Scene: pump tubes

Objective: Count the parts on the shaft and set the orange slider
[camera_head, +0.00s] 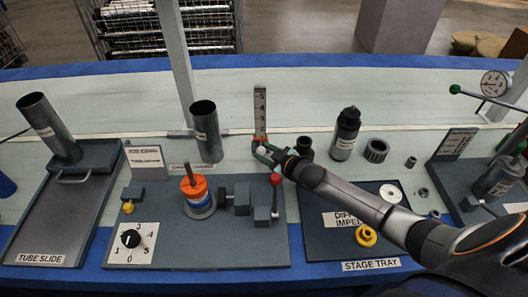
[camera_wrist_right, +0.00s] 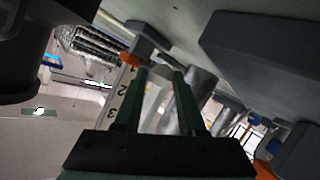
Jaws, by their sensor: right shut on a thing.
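The shaft (camera_head: 188,172) stands upright on the grey base plate (camera_head: 225,250), with an orange part (camera_head: 195,188) on top and blue and pale grey parts (camera_head: 201,207) beneath it. An upright number scale (camera_head: 260,105) stands behind the plate, with its upper marks readable. My right gripper (camera_head: 262,153), with green fingers, is at the scale's lower end, shut on the orange slider (camera_head: 261,138). The slider is mostly hidden there. In the right wrist view, orange (camera_wrist_right: 130,59) shows near the scale's mark 1, beside the fingertips (camera_wrist_right: 161,75). My left gripper is out of view.
A dial (camera_head: 131,239) numbered from 0 sits at the plate's front left. A red-ball lever (camera_head: 275,180) and grey blocks stand right of the shaft. A grey tube (camera_head: 206,130) stands behind. My right arm crosses the stage tray (camera_head: 318,240), which holds a yellow part (camera_head: 365,235).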

